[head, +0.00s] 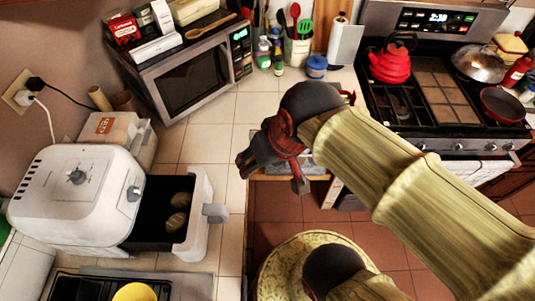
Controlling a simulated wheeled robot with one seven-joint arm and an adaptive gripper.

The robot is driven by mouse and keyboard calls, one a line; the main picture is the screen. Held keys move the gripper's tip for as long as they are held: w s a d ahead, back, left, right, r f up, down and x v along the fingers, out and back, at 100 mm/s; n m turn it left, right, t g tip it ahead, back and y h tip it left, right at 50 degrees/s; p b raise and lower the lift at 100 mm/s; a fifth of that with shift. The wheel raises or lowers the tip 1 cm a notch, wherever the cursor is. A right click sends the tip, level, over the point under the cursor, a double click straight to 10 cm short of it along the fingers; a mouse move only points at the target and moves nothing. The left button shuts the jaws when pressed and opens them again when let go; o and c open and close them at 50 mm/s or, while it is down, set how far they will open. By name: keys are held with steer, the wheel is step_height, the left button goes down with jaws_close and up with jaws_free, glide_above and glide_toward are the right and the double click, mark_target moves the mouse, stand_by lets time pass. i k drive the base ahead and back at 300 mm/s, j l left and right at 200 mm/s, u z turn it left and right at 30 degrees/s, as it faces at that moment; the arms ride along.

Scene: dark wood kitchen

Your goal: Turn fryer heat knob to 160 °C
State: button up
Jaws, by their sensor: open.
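The white air fryer (68,205) stands on the counter at the left. One round grey knob (76,177) is on its top face, with fine marks around it. A second knob (134,193) is on its front face, above the drawer. I cannot read either setting or tell which is for heat. The fryer drawer (194,215) is pulled out to the right, with two brown potato-like pieces (178,212) inside. My gripper (271,174), dark and red, is open and empty near the counter edge, right of the drawer and well apart from both knobs.
A microwave (190,80) stands behind, with boxes on top. A paper bag (112,132) is behind the fryer. The stove (440,100) with a red kettle (393,62) is at right. A yellow bowl (134,292) is in front. Tiled counter (215,125) is clear between microwave and drawer.

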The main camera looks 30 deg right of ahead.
mark_target(78, 177)
steer(key=u, duration=1.3)
